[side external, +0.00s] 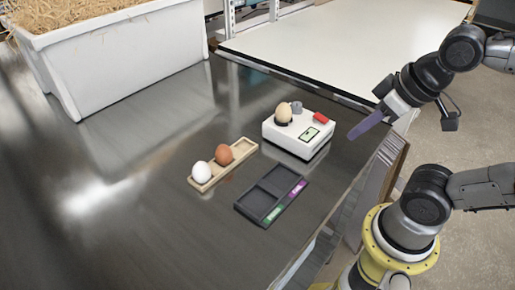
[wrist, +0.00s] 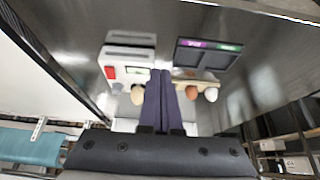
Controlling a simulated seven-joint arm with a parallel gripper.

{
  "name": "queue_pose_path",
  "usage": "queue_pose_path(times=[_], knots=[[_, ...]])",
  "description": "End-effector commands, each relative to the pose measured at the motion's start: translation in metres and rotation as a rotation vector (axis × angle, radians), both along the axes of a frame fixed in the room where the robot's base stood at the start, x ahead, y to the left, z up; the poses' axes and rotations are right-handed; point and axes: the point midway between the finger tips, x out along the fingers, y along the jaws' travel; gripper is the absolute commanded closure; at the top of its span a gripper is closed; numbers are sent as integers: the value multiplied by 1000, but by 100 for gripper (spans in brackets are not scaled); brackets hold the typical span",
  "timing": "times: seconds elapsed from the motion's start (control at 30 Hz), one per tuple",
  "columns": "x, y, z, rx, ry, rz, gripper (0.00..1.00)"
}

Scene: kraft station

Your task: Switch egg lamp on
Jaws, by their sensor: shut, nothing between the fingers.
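The egg lamp (side external: 291,142) is a white box on the metal table, with a red switch (side external: 320,118) and a small greenish display (side external: 309,133) on top. A beige egg (side external: 283,112) rests on it, beside a small grey knob (side external: 297,106). In the wrist view the lamp (wrist: 130,56) is left of my fingers, with its red switch (wrist: 109,72) at its left side. I cannot tell which way the switch is set. My gripper (side external: 353,135) is shut and empty, right of the lamp and apart from it; its purple fingers meet in the wrist view (wrist: 160,73).
A wooden tray (side external: 243,151) holds a brown egg (side external: 224,154) and a white egg (side external: 201,172). A dark two-compartment tray (side external: 257,193) with purple and green labels is empty. A white bin (side external: 135,60) of straw stands at the back left. The table's right edge lies near the lamp.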

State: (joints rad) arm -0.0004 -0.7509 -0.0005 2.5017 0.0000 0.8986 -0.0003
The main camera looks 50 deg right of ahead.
Motion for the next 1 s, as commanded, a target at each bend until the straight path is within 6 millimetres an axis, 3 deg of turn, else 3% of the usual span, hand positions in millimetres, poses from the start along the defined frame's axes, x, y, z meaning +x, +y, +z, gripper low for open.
queue_pose_path(times=[0.23, 0.37, 0.53, 0.8, 1.0], knots=[[-3, 1, 2, 72, 18, -129, 100], [4, 2, 21, 181, 31, -322, 100], [30, -9, 51, 334, 83, -681, 100], [85, -54, 81, 509, 165, -1228, 100], [111, -94, 80, 544, 198, -1408, 100]])
